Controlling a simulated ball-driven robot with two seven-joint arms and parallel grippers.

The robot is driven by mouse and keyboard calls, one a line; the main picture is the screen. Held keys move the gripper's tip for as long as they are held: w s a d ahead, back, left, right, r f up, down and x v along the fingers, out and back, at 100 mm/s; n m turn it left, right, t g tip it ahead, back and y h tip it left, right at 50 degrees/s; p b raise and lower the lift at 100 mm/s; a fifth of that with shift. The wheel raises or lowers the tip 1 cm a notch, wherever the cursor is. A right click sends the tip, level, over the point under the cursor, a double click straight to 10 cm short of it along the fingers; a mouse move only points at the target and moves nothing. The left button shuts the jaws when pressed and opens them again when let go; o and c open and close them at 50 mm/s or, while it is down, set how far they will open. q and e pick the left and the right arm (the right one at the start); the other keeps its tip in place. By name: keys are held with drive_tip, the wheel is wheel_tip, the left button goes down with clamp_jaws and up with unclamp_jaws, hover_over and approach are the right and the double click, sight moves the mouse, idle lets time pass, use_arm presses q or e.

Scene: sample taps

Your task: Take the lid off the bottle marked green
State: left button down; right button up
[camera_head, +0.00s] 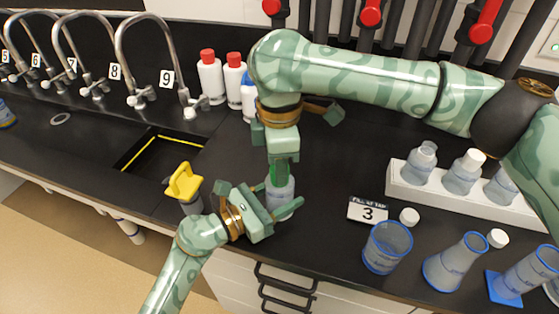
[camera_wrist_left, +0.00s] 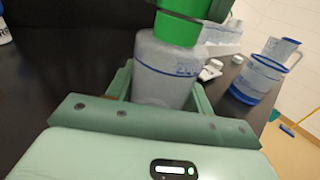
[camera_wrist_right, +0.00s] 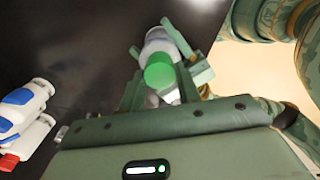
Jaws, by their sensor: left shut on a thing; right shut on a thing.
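A clear bottle with blue markings (camera_head: 281,195) stands at the counter's front edge. Its marking shows in the left wrist view (camera_wrist_left: 165,75). My left gripper (camera_head: 278,203) is shut on the bottle's body from the front left. A green lid (camera_wrist_right: 160,71) sits at the bottle's top, with no gap visible in the left wrist view (camera_wrist_left: 178,28). My right gripper (camera_head: 282,168) comes down from above and is shut on the green lid. The fingers hide part of the lid in the head view.
A white rack (camera_head: 440,198) holds several bottles at the right. A "3" card (camera_head: 368,210), a beaker (camera_head: 388,247), a flask (camera_head: 455,263) and loose white caps (camera_head: 409,216) are near the front.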

drive_tip(key=n, duration=0.6)
drive_tip(key=shift+n, duration=0.4)
drive_tip(key=n, duration=0.6)
drive_tip(key=shift+n, duration=0.3)
drive_tip(key=n, duration=0.6)
drive_tip(key=shift+d+r+n, duration=0.1)
drive_tip(key=shift+n, duration=0.2)
drive_tip(key=n, duration=0.6)
drive_tip(key=shift+w+r, duration=0.1)
drive_tip(key=shift+r, duration=0.15)
drive_tip(key=shift+r, duration=0.85)
